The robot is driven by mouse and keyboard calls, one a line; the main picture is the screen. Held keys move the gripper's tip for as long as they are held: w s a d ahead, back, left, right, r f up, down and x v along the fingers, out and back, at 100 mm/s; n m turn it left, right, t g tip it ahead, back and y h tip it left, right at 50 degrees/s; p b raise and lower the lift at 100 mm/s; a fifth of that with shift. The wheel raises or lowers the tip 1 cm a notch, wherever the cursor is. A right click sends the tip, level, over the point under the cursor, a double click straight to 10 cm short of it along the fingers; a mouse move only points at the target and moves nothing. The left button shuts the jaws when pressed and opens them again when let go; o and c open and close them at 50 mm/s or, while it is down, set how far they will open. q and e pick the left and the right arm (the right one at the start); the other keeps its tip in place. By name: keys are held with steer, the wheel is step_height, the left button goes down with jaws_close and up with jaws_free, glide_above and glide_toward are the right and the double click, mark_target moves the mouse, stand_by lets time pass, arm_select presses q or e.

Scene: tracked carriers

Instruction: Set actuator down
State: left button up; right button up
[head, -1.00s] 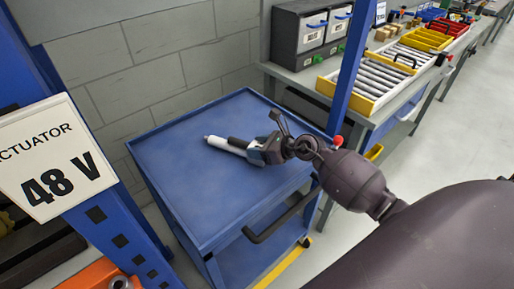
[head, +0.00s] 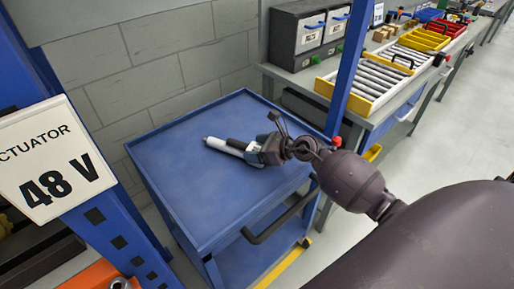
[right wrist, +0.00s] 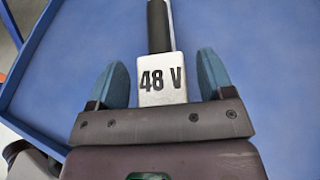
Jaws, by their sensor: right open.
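The actuator (head: 228,147) lies on the blue top of a cart (head: 190,185), a silver rod with a dark motor part beside it. In the right wrist view its silver block marked "48 V" (right wrist: 161,80) sits between the two blue fingers, with a visible gap on each side. My right gripper (head: 254,152) is at the actuator's near right end, low over the cart top. It is open in the right wrist view (right wrist: 162,82). The gripper hides part of the actuator in the head view. My left gripper is not in view.
A blue post with an "ACTUATOR 48 V" sign (head: 55,163) stands at the left. A bench with a yellow roller tray (head: 372,82) and grey bins (head: 305,35) stands behind at the right. The cart has a raised rim and a dark handle (head: 270,226); its top is otherwise clear.

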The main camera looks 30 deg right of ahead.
steer(key=v, duration=1.2)
steer(key=shift+p, duration=0.45)
steer(key=shift+w, duration=0.1)
